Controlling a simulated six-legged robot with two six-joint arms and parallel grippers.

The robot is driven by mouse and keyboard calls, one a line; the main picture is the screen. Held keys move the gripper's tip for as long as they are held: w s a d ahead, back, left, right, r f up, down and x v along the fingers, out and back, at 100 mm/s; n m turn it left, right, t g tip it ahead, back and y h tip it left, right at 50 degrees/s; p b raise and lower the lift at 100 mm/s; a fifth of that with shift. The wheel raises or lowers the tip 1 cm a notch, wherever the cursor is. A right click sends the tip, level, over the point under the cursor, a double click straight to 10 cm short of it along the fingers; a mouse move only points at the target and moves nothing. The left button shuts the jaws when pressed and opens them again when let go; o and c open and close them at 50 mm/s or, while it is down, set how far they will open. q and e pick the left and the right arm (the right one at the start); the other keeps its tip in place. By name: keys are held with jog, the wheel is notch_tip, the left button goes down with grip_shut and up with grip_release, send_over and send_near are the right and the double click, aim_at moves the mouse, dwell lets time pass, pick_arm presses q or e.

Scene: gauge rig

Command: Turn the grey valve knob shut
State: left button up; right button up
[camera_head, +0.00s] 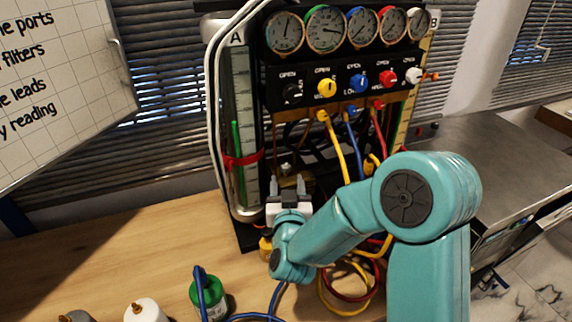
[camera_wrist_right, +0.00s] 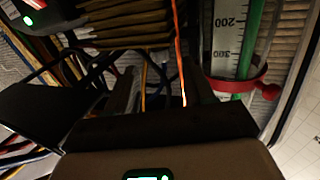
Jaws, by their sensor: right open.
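A row of valve knobs runs across the black panel (camera_head: 340,72) of the gauge rig. The leftmost knob (camera_head: 291,93) is dark grey or black, under an "OPEN" label; its exact setting is too small to read. The rightmost knob (camera_head: 414,75) is whitish. My right gripper (camera_head: 288,183) is open and empty, pointing up, well below the panel and in front of the rig's lower left part. In the right wrist view its two fingers (camera_wrist_right: 160,92) stand apart with nothing between them; no knob is clearly visible there. My left gripper is out of view.
Yellow (camera_head: 326,88), blue (camera_head: 358,83) and red (camera_head: 388,77) knobs sit between, with hoses hanging below. Several gauges (camera_head: 327,29) are above. A scale tube (camera_head: 240,120) with a red clamp (camera_head: 242,160) stands left. A green bottle (camera_head: 208,300) stands on the wooden bench (camera_head: 130,250).

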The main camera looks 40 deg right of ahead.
aim_at(286, 171)
jog(key=x, duration=0.3)
jog(key=shift+w+d+r+p, duration=0.1)
jog(key=shift+w+r+p, duration=0.05)
jog(key=shift+w+p, duration=0.2)
jog(key=shift+w+d, duration=0.25)
jog(key=shift+w, duration=0.05)
jog(key=shift+s+a, duration=0.1)
jog(key=shift+c, duration=1.2)
grip_shut()
